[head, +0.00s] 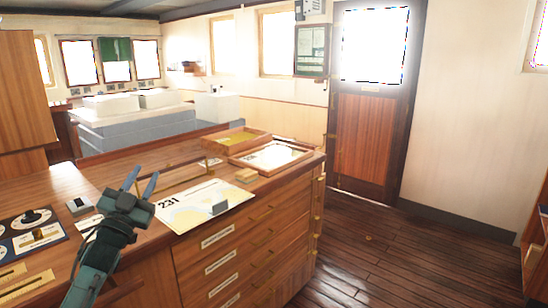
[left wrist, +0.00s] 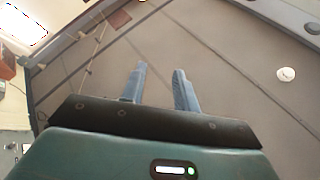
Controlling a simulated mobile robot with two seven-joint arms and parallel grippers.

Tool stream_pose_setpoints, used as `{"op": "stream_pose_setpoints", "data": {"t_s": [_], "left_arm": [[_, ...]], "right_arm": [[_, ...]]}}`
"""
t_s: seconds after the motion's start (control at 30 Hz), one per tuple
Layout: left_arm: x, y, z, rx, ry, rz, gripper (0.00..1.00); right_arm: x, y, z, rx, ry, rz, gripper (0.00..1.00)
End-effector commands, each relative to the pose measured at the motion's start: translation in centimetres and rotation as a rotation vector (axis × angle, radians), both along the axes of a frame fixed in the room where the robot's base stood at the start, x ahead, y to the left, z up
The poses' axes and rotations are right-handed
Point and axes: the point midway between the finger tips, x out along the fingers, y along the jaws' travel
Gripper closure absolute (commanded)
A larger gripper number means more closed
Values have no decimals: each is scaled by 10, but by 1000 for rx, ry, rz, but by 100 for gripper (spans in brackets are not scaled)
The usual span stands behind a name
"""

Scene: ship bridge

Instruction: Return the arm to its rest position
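My left gripper (head: 141,184) is raised over the front left part of the wooden chart table (head: 170,150) in the head view. Its two blue fingers are spread apart with nothing between them. In the left wrist view the fingers (left wrist: 159,88) also stand apart and empty, with the grey ceiling beyond them. My left arm comes up from the bottom left of the head view. My right gripper does not show in either view.
Behind are a wooden tray (head: 236,139) and a framed sheet (head: 272,158). An instrument panel (head: 30,232) is at left. Open floor (head: 400,255) lies to the right.

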Motion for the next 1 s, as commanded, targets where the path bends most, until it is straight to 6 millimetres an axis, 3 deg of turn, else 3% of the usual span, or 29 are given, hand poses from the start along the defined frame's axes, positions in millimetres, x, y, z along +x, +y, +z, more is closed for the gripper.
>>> {"op": "stream_pose_setpoints", "data": {"t_s": [0.2,0.4,0.57,0.77,0.87,1.0], "left_arm": [[26,40,-59,-90,341,194,70],[28,56,-112,-124,623,278,70],[-7,20,-176,-104,694,223,70],[-70,-27,-254,-98,808,147,70],[-119,-56,-295,-107,882,98,70],[-205,-98,-343,-141,1001,26,70]], "right_arm": [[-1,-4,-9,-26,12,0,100],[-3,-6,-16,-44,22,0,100],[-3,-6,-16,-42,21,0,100],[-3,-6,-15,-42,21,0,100],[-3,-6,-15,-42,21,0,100],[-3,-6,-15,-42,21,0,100]]}}
